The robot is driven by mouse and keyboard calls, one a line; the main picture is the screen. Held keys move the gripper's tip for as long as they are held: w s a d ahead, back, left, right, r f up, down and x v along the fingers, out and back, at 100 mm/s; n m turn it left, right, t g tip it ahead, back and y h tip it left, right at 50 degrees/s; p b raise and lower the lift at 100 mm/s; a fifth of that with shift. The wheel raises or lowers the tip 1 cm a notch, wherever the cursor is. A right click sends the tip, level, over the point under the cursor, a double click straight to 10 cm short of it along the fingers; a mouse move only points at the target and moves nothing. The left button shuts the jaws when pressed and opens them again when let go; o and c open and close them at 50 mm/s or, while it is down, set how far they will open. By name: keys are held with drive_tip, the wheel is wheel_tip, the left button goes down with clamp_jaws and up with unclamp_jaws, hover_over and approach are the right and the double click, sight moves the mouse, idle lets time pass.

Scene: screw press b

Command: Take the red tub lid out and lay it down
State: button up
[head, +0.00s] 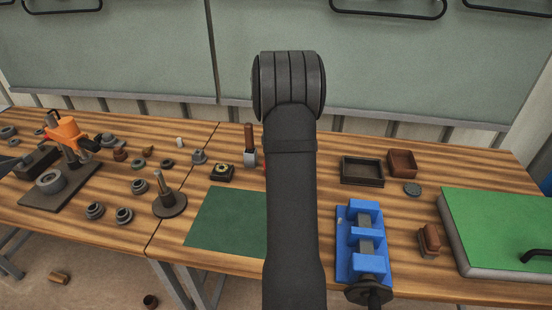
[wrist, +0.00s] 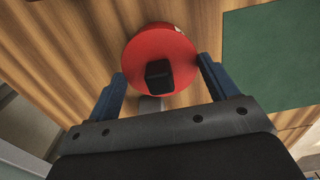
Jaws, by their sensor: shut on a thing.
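The red tub lid (wrist: 150,45) is a round red disc with a dark block-like knob (wrist: 158,75) in the wrist view. It lies between the two blue fingers of my gripper (wrist: 160,78), which is shut on it. In the head view my own arm hides the gripper and nearly all of the lid; only a thin red sliver shows at the arm's left edge. Whether the lid is clear of what lies under it cannot be told. A small grey piece shows just below the knob in the wrist view.
A green mat (head: 225,218) lies left of my arm, its bare top clear. A wooden-handled tool (head: 250,145) stands behind it. To the right are a blue vise (head: 346,255), a dark tray (head: 362,181), a brown box (head: 402,165) and a green-topped slab (head: 500,225).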

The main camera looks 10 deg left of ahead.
drive_tip(key=shift+r, duration=0.25)
drive_tip(key=shift+r, duration=1.1)
drive_tip(key=shift+r, duration=0.25)
drive_tip(key=shift+r, duration=0.2)
drive_tip(key=shift+s, duration=0.1)
